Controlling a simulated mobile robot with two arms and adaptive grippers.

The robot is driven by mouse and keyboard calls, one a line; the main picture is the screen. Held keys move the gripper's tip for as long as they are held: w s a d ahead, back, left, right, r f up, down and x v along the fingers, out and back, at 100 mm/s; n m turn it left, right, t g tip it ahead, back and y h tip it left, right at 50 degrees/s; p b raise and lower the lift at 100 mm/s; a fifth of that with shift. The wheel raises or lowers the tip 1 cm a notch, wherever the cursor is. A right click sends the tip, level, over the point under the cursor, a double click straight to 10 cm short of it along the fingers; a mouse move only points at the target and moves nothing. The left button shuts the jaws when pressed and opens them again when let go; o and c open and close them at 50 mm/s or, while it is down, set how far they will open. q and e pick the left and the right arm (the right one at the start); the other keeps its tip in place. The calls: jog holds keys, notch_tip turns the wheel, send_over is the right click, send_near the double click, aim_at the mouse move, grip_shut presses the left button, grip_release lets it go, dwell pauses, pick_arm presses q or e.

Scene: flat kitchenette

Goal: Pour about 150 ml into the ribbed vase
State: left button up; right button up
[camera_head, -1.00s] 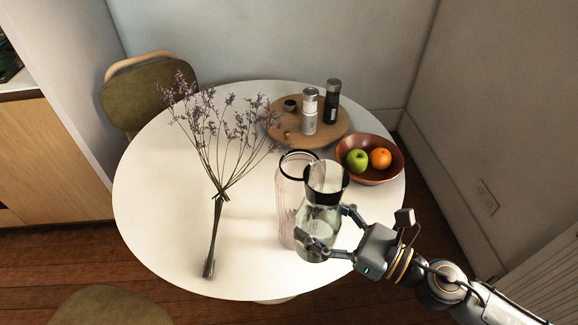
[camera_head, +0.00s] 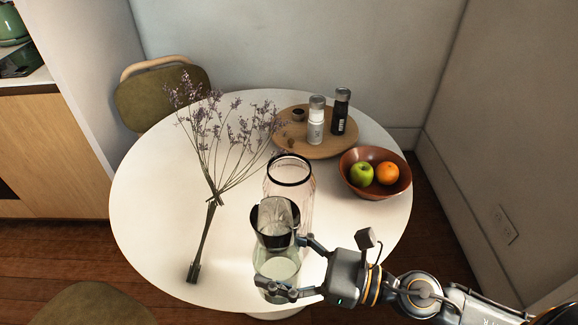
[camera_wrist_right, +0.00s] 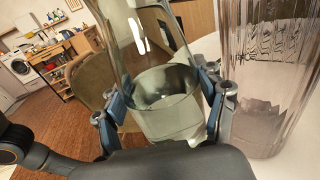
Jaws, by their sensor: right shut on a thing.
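The ribbed vase (camera_head: 301,189) is clear, slightly pink glass with a dark rim. It stands upright on the white round table (camera_head: 150,190), and also shows large at the right of the wrist view (camera_wrist_right: 262,85). My right gripper (camera_head: 288,268) is shut on a glass carafe (camera_head: 275,262) with a dark band at its neck and clear liquid inside. The carafe is in front of the vase in the head view and hides its lower part. The wrist view shows the carafe (camera_wrist_right: 168,120) between both fingers, with liquid low in it. My left gripper is not in view.
Dried purple flowers (camera_head: 205,235) lie on the table's left. A wooden board (camera_head: 338,147) with two grinders and a small dark pot stands at the back. A brown bowl (camera_head: 400,185) holds a green apple and an orange. Chairs (camera_head: 160,103) stand around the table.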

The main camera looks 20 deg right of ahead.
aim_at(290, 231)
jog(key=shift+r, duration=0.2)
jog(key=r+m+p, duration=0.1)
jog(key=p, duration=0.2)
jog(key=shift+s+a+m, duration=0.1)
jog(key=shift+m, duration=0.3)
notch_tip(290, 231, up, 4)
jog(key=m+g+p, duration=0.1)
jog(key=m+p, duration=0.4)
jog(key=p, duration=0.3)
jog(key=r+m+p, duration=0.1)
jog(key=p, duration=0.1)
jog(key=r+m+p, duration=0.1)
jog(key=r+p, duration=0.1)
jog(key=p, duration=0.1)
jog(key=s+r+m+p, duration=0.1)
jog(key=m+p, duration=0.1)
jog(key=shift+a+r+g, duration=0.15)
jog(key=shift+a+g, duration=0.15)
jog(key=shift+g, duration=0.1)
jog(key=shift+s+a+r+m+p, duration=0.1)
jog(key=shift+s+r+m+p, duration=0.15)
jog(key=shift+r+m+p, duration=1)
jog(key=shift+f+p, duration=0.3)
jog(key=shift+p, duration=0.1)
jog(key=shift+w+d+r+m+g+p, duration=0.1)
jog(key=shift+w+r+m+g+p, duration=0.1)
jog(key=shift+r+m+p, duration=0.35)
jog(key=shift+w+d+r+m+g+p, duration=0.1)
jog(key=shift+w+r+p, duration=0.15)
jog(key=shift+p, duration=0.55)
